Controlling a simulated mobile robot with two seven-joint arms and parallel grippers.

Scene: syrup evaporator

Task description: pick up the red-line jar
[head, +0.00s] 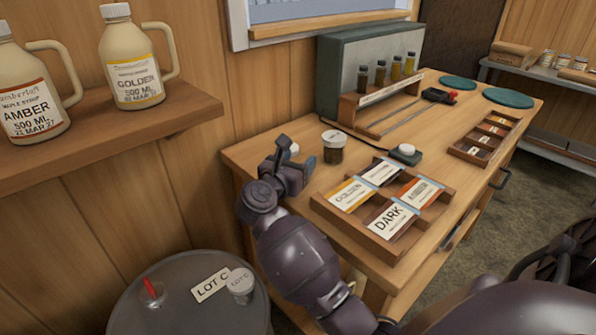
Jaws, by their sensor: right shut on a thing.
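My right gripper (292,165) is over the near left end of the wooden workbench. It is shut on a small white-topped thing (294,148), mostly hidden by the fingers; I cannot tell whether it is a jar with a red line. A glass jar with a pale lid and dark contents (333,147) stands on the bench just right of the gripper, apart from it. No red line can be made out on either jar. My left gripper is not in view.
A wooden label tray (327,210) lies right of the gripper, beside a small device with a white button (405,153). A sample rack (350,112) stands behind. Syrup jugs (133,62) stand on the wall shelf (190,112) at left. The drum (190,318) is below it.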

